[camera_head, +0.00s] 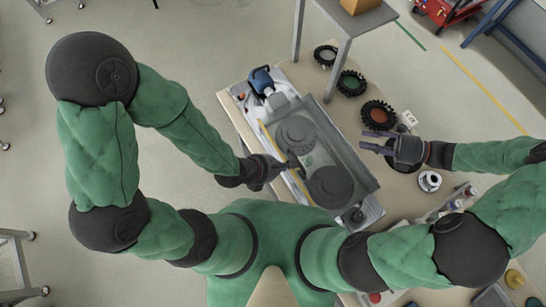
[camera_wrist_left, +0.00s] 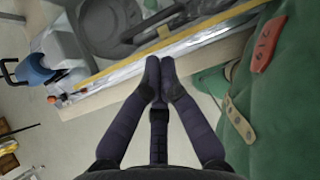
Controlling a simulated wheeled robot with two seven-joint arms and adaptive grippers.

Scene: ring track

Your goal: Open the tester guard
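The tester (camera_head: 352,170) is a grey tray-like unit on the table in front of me, with large dark round parts inside. A yellow strip (camera_head: 283,160) runs along its near left edge; it also shows in the left wrist view (camera_wrist_left: 213,33). I cannot clearly make out the guard's panel or how far it stands open. My left gripper (camera_head: 292,165) is at this edge; in the left wrist view its fingertips (camera_wrist_left: 160,64) are together, by the strip, with nothing visible between them. My right gripper (camera_head: 372,140) is open and empty, right of the tester.
Several dark ring-shaped parts, one with a red-brown middle (camera_head: 377,115), lie behind my right gripper. A blue device (camera_head: 262,80) sits at the tester's far left end. A white flanged part (camera_head: 429,181) lies to the right. A grey stand (camera_head: 345,22) rises at the back.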

